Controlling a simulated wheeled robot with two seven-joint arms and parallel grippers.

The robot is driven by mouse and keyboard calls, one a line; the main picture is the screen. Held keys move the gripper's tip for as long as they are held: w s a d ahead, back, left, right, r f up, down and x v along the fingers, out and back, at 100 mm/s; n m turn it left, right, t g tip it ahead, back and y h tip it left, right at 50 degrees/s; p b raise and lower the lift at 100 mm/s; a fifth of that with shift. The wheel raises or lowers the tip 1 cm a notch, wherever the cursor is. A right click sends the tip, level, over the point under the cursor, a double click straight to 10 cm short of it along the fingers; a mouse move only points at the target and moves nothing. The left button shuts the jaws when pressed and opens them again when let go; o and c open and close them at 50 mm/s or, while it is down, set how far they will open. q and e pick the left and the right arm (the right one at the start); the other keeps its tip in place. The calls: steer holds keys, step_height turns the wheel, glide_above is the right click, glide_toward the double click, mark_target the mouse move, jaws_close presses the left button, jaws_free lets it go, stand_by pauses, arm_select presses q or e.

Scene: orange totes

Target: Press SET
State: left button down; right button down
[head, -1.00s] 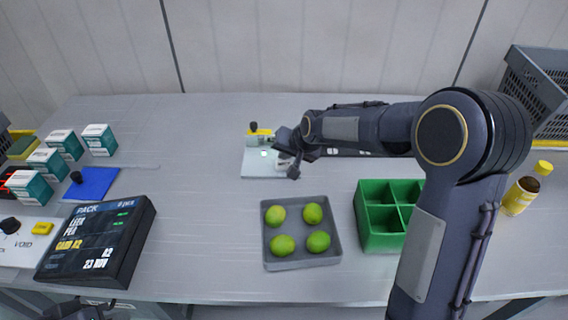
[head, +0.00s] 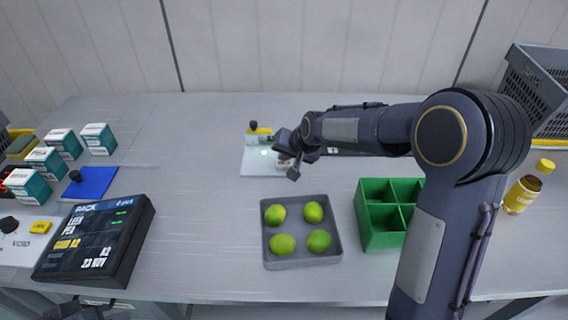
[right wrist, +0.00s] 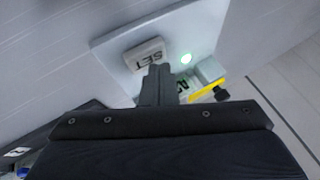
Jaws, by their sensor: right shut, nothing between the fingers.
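The SET button (right wrist: 147,53) is a pale block on a light plate (right wrist: 110,48), with its lettering upside down in the right wrist view. My right gripper (right wrist: 158,70) is shut and empty. Its fingertips overlap the button's near edge in that view; I cannot tell whether they touch it. In the head view my right gripper (head: 292,168) is over the right side of the plate (head: 258,168) and mostly hides the button. My left gripper (head: 85,311) shows only partly at the bottom left edge.
A yellow part with a black knob (head: 256,130) stands at the plate's back. A grey tray of limes (head: 268,262) and a green divided box (head: 370,240) are in front. A black display (head: 95,240), blue pad (head: 92,182) and several cartons (head: 98,140) are left.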

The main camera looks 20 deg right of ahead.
mark_target(286, 164)
steer(key=shift+f+b, duration=0.4)
steer(key=shift+f, duration=0.1)
stand_by(0.6)
stand_by(0.3)
steer(key=shift+r+p, duration=0.75)
steer(key=shift+r, duration=0.2)
step_height(286, 164, up, 5)
steer(key=p, duration=0.4)
steer(key=shift+s, duration=0.1)
stand_by(0.5)
